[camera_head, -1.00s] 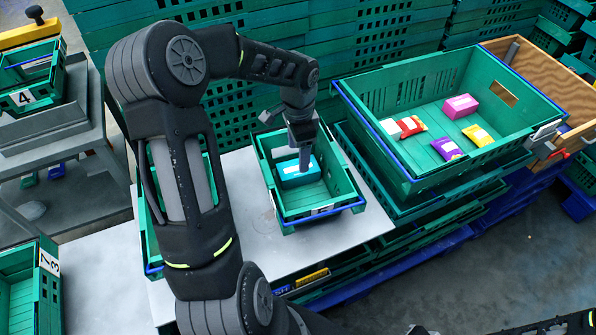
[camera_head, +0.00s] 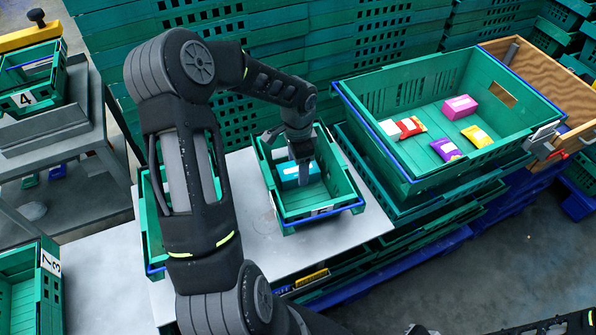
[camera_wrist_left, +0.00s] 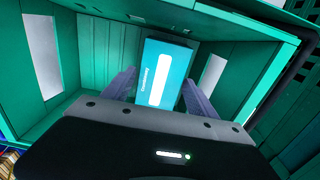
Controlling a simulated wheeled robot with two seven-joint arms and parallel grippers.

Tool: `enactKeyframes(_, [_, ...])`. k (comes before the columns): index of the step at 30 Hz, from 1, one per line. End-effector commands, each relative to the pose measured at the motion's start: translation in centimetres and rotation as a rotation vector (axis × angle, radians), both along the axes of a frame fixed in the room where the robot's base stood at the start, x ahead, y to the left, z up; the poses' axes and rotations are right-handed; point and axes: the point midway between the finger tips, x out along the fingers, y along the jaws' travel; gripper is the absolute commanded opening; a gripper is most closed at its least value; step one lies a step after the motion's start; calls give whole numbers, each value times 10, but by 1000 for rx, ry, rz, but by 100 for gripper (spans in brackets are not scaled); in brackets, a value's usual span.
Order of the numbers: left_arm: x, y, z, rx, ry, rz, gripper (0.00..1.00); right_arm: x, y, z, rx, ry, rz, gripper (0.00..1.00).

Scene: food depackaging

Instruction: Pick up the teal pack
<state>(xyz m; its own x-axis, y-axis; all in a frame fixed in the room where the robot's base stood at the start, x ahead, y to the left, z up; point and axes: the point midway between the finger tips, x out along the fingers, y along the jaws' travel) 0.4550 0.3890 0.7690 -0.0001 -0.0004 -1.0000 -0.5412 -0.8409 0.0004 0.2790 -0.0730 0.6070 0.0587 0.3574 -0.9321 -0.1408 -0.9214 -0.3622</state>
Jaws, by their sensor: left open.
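The teal pack (camera_head: 288,171) is a box with a white label, lying in the small green crate (camera_head: 307,210) on the light table. In the left wrist view the pack (camera_wrist_left: 165,65) shows between the two fingers. My left gripper (camera_head: 303,178) is inside the crate over the pack and hides part of it. Its fingers (camera_wrist_left: 159,80) are open, one on each side of the pack; I cannot tell whether they touch it. My right gripper does not show.
A large green crate (camera_head: 383,148) at the right holds a pink box (camera_head: 460,106) and red, purple and yellow packs. The small crate's walls surround my left gripper closely. Stacked green crates (camera_head: 330,40) stand behind.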

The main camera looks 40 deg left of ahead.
Motion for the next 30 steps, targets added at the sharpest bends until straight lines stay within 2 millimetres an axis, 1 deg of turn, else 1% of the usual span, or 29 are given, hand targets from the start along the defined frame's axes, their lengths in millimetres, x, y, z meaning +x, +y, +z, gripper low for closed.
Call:
enactKeyframes(1, [-1,-1,-8,-2,4,-1,67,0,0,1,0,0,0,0])
enactKeyframes(3, [0,0,-16,-1,2,0,67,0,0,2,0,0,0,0])
enactKeyframes(6, [0,0,-21,1,1,-1,67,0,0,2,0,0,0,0])
enactKeyframes(23, [0,0,-21,1,-1,-1,67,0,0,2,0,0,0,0])
enactKeyframes(26, [0,0,-21,1,-1,0,61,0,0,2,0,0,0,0])
enactKeyframes(30, [0,0,-21,1,-1,-1,49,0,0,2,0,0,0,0])
